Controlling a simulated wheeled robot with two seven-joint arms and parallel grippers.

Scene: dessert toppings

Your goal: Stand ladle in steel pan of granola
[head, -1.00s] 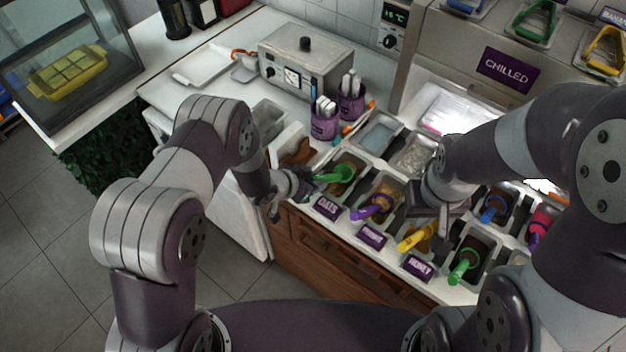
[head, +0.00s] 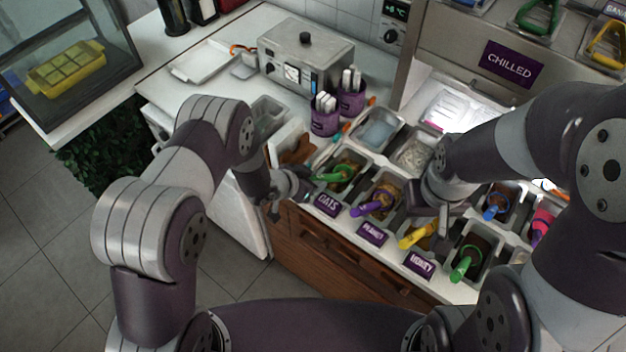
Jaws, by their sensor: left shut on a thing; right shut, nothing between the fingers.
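A green ladle (head: 337,174) lies at a slant in the steel pan (head: 357,164) behind the OATS label, its bowl down among brown contents. I cannot tell from the picture whether these are granola. My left gripper (head: 303,186) is shut on the handle end of the green ladle, at the left front edge of this pan. My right gripper (head: 430,212) is shut and empty, above the pans behind the yellow handle; its arm hides part of the pans there.
A purple ladle (head: 372,205) stands in the neighbouring pan. A yellow handle (head: 418,236), another green ladle (head: 462,265) and a blue handle (head: 492,208) stick out of other pans. Purple cups of utensils (head: 325,118) stand behind. A steel appliance (head: 306,65) is at the back.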

